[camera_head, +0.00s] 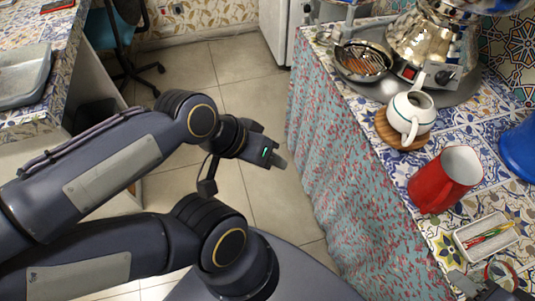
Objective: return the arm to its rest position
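My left gripper (277,160) hangs over the tiled floor, left of the patterned counter, apart from everything on it. It is seen side-on, so the gap between its fingers is not clear and no held thing shows. Dark gripper-like parts (490,288) at the bottom right corner look like my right gripper, mostly cut off by the frame edge. They are beside a small clear round rim (500,272); I cannot tell whether they hold it. A white teapot (411,116) stands on a round wooden board (392,133) on the counter. The shiny samovar (428,42) stands behind it.
A red mug (444,180) and a small tray with coloured sticks (487,238) are on the counter's near part. A blue vessel (519,148) is at the right edge. A cloth (340,180) covers the counter's side. Another table (62,40) is far left; floor between is open.

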